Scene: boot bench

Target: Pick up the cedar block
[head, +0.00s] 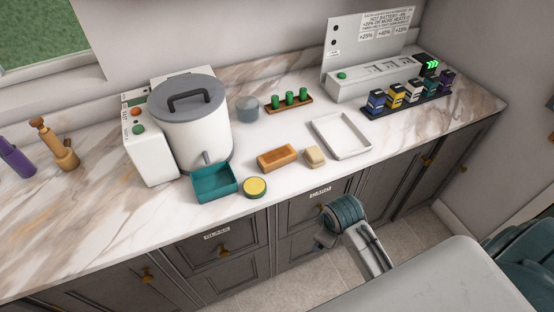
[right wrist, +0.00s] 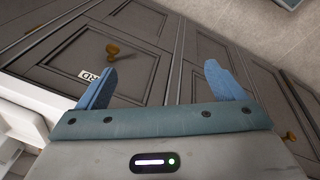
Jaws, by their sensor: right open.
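An orange-brown wooden block (head: 277,158), which looks like the cedar block, lies on the marble counter near its front edge. A smaller beige block (head: 315,156) lies just to its right, apart from it. My right gripper (right wrist: 160,68) shows in the right wrist view with its blue fingers spread and nothing between them. It faces the dark cabinet fronts, and neither block is in that view. In the head view my right arm is in front of the counter, but its fingertips cannot be made out. My left gripper is not in view.
A teal tray (head: 214,184) and yellow-topped tin (head: 255,187) lie left of the block, before a lidded pot (head: 191,115). A white tray (head: 341,136) lies right. Behind are a rack of green pegs (head: 289,101) and a glass jar (head: 247,109). Cabinet knobs (right wrist: 113,49) protrude below.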

